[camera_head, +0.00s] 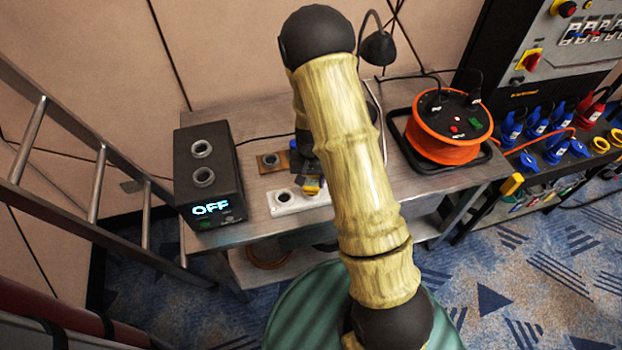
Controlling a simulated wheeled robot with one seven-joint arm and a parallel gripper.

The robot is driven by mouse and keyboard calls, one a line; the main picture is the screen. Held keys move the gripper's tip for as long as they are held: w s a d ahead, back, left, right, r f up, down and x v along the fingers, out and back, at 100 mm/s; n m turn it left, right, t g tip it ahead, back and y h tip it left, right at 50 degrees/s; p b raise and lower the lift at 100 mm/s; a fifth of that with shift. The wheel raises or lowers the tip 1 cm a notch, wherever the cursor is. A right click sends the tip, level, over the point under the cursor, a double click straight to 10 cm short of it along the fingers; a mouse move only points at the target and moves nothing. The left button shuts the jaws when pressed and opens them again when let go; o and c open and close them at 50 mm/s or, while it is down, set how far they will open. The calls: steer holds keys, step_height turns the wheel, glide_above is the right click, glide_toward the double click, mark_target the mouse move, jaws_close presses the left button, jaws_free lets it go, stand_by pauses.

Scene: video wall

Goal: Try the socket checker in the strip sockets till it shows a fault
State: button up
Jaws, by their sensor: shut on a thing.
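A white socket strip (283,206) lies near the front of the grey table, with one round socket bare at its left. The rest of the strip is hidden by my arm. My gripper (309,172) is above the strip, mostly hidden behind my arm, and is shut on a small yellow and dark thing, which looks like the socket checker (313,187). The checker is over or at the strip just right of the bare socket. I cannot tell whether it is plugged in, and no readout on it can be made out.
A black box (185,193) with two round sockets and a lit "OFF" display stands at left. A brown plate (268,162) with a socket lies behind the strip. An orange cable reel (430,148) stands at right. A ladder (95,185) leans at far left.

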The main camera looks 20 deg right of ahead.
steer(key=shift+f+b, duration=0.65)
steer(key=shift+f, duration=0.25)
stand_by(0.8)
steer(key=o, duration=1.7)
steer(key=shift+c, duration=0.2)
steer(key=shift+w+r, duration=0.1)
steer(key=shift+r+p, duration=2.5)
steer(key=shift+r, duration=0.45)
